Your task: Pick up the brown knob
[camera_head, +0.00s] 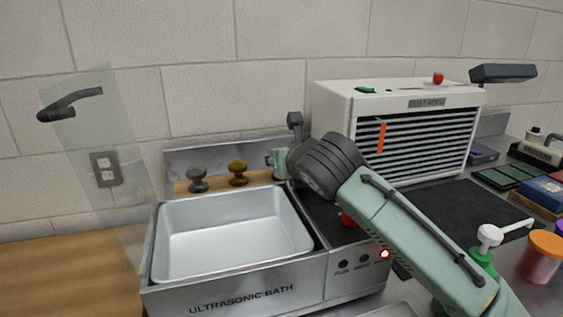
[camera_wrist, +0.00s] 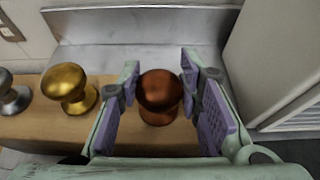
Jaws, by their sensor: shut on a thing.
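The brown knob (camera_wrist: 159,92), a round, shiny copper-brown one, stands upright on a wooden strip in the wrist view. My gripper (camera_wrist: 159,78) is around it, with a purple-padded finger on each side, and is shut on it. The knob's base is on or very near the strip; I cannot tell if it has lifted. In the head view my gripper (camera_head: 277,161) is at the right end of the strip behind the bath, and the knob is hidden there.
A gold knob (camera_wrist: 68,86) and a silver knob (camera_wrist: 11,95) stand to the left on the wooden strip (camera_wrist: 40,126). The ultrasonic bath (camera_head: 232,240) is in front, and a white slatted cabinet (camera_head: 340,105) stands close on the right. A clear panel (camera_head: 105,140) rises at the left.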

